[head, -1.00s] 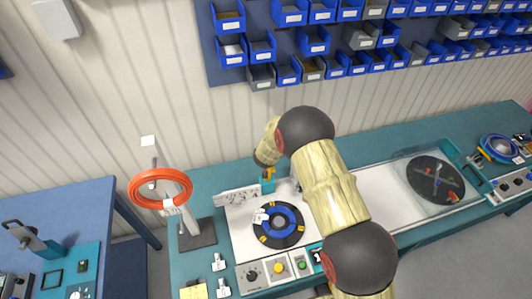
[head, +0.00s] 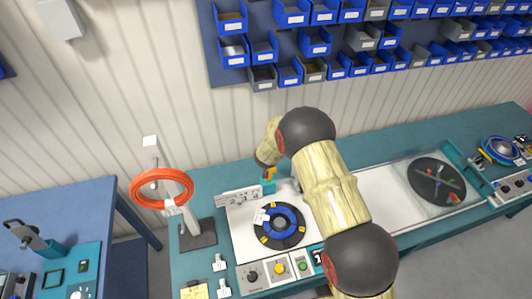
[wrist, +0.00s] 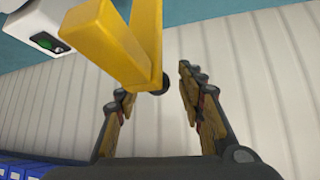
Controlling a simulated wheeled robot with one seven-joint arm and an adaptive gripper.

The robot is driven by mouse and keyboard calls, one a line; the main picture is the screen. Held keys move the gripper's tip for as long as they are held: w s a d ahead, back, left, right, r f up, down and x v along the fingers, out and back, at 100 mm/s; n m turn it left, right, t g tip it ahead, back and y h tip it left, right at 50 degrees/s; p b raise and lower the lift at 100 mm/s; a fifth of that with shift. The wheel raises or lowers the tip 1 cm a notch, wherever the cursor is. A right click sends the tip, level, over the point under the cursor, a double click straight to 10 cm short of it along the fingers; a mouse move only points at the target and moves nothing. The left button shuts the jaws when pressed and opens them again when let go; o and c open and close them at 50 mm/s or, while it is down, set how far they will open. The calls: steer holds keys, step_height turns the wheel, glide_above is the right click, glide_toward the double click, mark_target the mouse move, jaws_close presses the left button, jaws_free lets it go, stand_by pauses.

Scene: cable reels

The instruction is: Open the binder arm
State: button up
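In the wrist view the yellow binder arm (wrist: 118,45) hangs in from the top, bent in a V with a dark round tip. The tip is beside the left finger of my gripper (wrist: 158,92). The two fingers are apart, with a gap between them; I cannot tell whether the left one touches the arm. In the head view a small yellow part (head: 269,173) shows above a teal block at the back of the reel machine, just below my wrist. My fingers are mostly hidden there.
A blue and black reel (head: 279,226) lies flat on the white machine top, with a control panel (head: 278,269) in front. An orange cable coil (head: 161,188) hangs on a stand at left. A covered dark disc (head: 436,181) is at right. Blue bins (head: 292,14) line the wall.

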steer(key=v, duration=1.2)
steer(key=shift+a, duration=0.1)
steer(key=s+a+f+g+y+b, duration=0.25)
steer(key=s+g, duration=0.35)
steer(key=s, duration=1)
steer(key=s+d+r+n+g+b, duration=0.1)
steer(key=s+d+r+b, duration=0.2)
steer(key=s+d+b, duration=0.3)
steer(key=s+d+r+g+b, duration=0.1)
steer(key=s+d+r+b, duration=0.25)
steer(key=s, duration=0.55)
steer(key=s+d+f+t+h+b, duration=0.1)
steer(key=s+d+t+b, duration=0.1)
steer(key=s+d+b, duration=0.3)
steer(key=s+d+f+m+t+h+b, duration=0.1)
steer(key=s+d+b, duration=0.4)
steer(key=b, duration=0.7)
steer(key=d+t, duration=0.1)
steer(key=d, duration=0.1)
steer(key=shift+d+t, duration=0.35)
steer(key=shift+t, duration=0.05)
